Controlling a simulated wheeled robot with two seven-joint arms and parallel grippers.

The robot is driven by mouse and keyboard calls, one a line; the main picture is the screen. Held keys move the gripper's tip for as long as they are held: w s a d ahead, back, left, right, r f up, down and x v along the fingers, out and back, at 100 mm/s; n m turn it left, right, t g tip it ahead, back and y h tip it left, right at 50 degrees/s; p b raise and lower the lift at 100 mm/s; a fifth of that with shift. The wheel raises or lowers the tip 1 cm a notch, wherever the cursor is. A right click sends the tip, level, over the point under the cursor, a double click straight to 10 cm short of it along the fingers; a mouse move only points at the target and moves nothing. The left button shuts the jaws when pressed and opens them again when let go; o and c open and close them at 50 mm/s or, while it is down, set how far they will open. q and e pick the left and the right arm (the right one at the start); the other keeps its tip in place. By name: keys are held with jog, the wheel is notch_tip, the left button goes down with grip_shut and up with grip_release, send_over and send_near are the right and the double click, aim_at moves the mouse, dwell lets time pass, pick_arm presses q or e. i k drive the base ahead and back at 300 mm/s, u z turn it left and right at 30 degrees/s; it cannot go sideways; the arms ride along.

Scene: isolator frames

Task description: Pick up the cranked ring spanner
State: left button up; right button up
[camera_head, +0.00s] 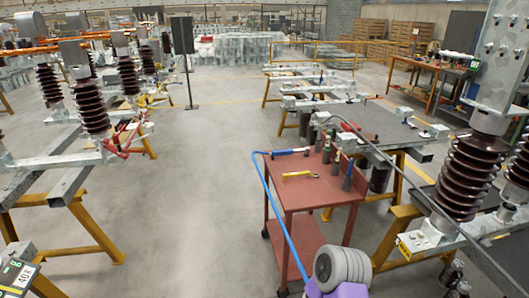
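A red cart (309,194) stands right of centre in the head view. A small yellow tool (299,174) lies flat on its top, towards the front. It may be the cranked ring spanner, but it is too small to tell its shape for sure. A second slim tool with blue and red parts (290,151) lies behind it on the cart top. Neither of my grippers can be made out in this view, and nothing is seen touching the yellow tool.
Several dark upright cylinders (347,175) stand along the cart's right side. A blue hose or cable (272,203) runs down past the cart's left edge. Yellow-legged frames with brown ribbed insulators (91,103) stand left and right. The grey floor left of the cart is clear.

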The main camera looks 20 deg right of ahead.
aim_at(303, 173)
jog(key=i, duration=3.45)
jog(key=z, duration=3.65)
